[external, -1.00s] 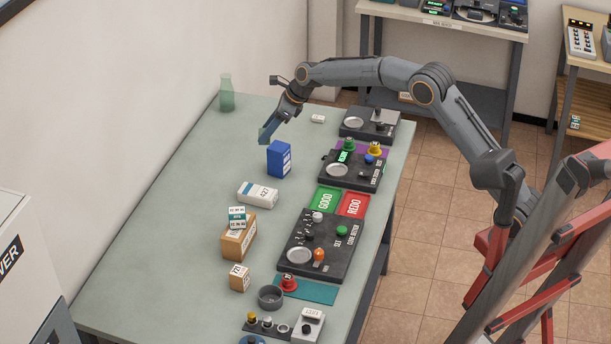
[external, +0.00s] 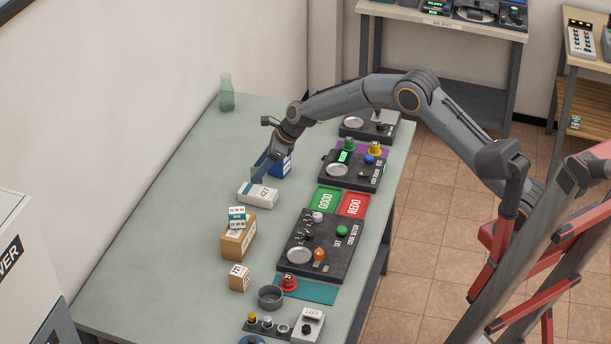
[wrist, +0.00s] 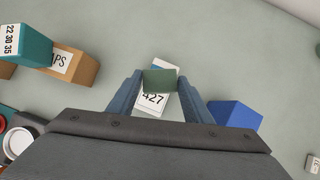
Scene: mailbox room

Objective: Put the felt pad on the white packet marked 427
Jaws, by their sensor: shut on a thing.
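The white packet marked 427 (external: 254,197) lies flat on the table; it also shows in the wrist view (wrist: 154,103). My gripper (wrist: 159,81) is shut on the felt pad (wrist: 160,80), a small dark green piece held between its fingertips. In the wrist view the pad overlaps the packet and hides part of its top. In the external view my gripper (external: 261,174) is at the packet's far end. The pad cannot be made out there, and I cannot tell how high it is above the packet.
A blue box (external: 281,165) stands close beside my gripper, partly hidden by it. A brown box (external: 239,240) with a teal-and-white box (external: 237,217) on top stands on the packet's other side. Black devices (external: 320,245) line the table's right side. The table's left side is clear.

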